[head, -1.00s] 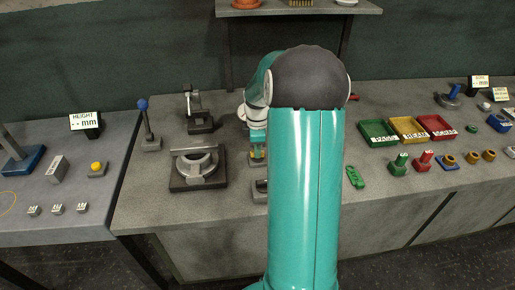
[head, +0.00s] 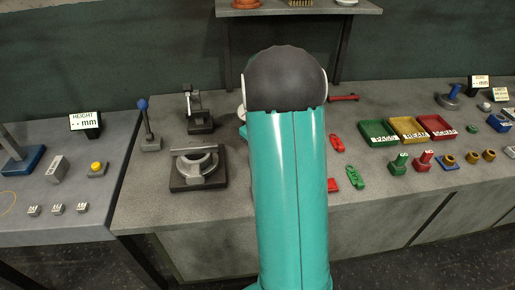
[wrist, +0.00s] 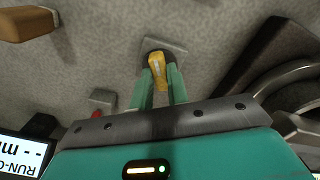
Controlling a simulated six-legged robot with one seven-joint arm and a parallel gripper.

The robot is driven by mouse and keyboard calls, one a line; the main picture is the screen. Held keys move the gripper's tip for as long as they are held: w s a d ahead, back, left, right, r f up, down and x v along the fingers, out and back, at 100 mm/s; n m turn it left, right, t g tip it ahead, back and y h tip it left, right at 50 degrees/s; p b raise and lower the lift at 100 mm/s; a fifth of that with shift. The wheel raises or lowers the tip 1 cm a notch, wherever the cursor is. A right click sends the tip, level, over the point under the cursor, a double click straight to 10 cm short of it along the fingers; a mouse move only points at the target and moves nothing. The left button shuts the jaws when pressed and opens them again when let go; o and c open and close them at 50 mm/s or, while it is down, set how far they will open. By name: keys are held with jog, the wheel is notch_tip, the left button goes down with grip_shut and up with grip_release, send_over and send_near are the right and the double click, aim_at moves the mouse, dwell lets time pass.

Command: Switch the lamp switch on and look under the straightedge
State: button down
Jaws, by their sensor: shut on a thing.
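In the wrist view my gripper (wrist: 158,72) is shut on a yellow lever (wrist: 157,60), which stands on a small grey base plate (wrist: 178,46). It looks like the lamp switch, but no label shows; whether it is on I cannot tell. In the head view my arm hides the gripper and the lever. A grey ring casting (head: 198,173) sits on a dark square plate (head: 180,187) left of my arm, with a narrow bar (head: 193,151) across its top, perhaps the straightedge. A ring casting (wrist: 283,87) also shows partly at the right of the wrist view.
A blue-knobbed lever (head: 143,106) and a dark gauge stand (head: 199,124) stand near the casting. In the wrist view a brown block (wrist: 28,23), a red button (wrist: 97,114) and a run-out display (wrist: 20,153) lie left. Coloured trays (head: 378,132) and red tags (head: 337,143) lie right of my arm.

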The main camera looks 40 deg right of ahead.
jog(key=m, duration=0.6)
dwell(0.5)
jog(key=c, duration=1.4)
grip_release()
jog(key=shift+o, duration=0.2)
jog(key=shift+r, duration=0.1)
notch_tip(320, 180, up, 14)
